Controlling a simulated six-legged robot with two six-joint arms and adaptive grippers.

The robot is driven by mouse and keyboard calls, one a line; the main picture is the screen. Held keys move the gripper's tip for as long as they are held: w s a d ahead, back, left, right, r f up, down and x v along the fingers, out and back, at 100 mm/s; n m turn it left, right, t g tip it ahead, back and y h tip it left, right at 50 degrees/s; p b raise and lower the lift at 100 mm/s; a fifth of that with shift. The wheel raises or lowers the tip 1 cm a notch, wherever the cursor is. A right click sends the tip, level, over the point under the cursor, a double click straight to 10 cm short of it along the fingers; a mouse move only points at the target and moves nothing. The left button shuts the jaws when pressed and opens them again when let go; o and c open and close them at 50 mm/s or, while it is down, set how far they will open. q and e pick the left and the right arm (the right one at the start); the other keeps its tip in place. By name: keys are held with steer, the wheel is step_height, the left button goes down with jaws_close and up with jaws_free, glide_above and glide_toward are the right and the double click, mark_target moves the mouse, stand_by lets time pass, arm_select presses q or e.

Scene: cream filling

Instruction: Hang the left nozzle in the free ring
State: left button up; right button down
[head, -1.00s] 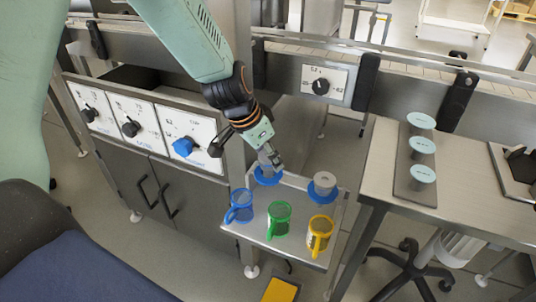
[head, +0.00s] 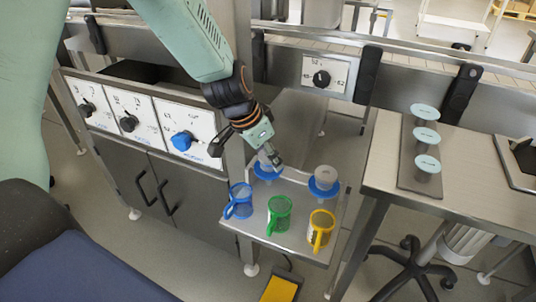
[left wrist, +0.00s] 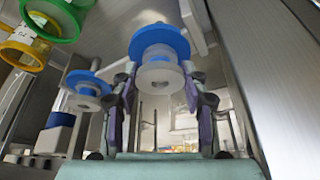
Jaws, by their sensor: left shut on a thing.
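The left nozzle (head: 263,160) is pale grey, with a blue disc (head: 265,174) around its lower part, at the back left of a small metal shelf. My left gripper (head: 276,160) is shut on it from above. In the left wrist view the nozzle (left wrist: 160,76) and its blue disc (left wrist: 160,38) are between the fingertips of my left gripper (left wrist: 160,84). A second grey nozzle (head: 325,175) with a blue disc (head: 323,188) stands apart to the right; it also shows in the left wrist view (left wrist: 88,90). I cannot make out an empty ring. My right gripper is not in view.
A control panel with knobs (head: 181,141) is on the left. A metal table (head: 460,185) with several teal-topped pieces (head: 427,164) is on the right.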

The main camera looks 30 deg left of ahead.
arm_select(q)
steer(key=o, duration=1.4)
steer(key=shift+c, duration=0.2)
steer(key=shift+o, duration=0.3)
steer(key=o, duration=0.4)
steer(key=shift+o, duration=0.2)
steer(key=shift+r, duration=0.15)
steer(key=shift+r+p, duration=3.2)
steer(key=shift+r, duration=0.3)
steer(key=shift+f, duration=0.15)
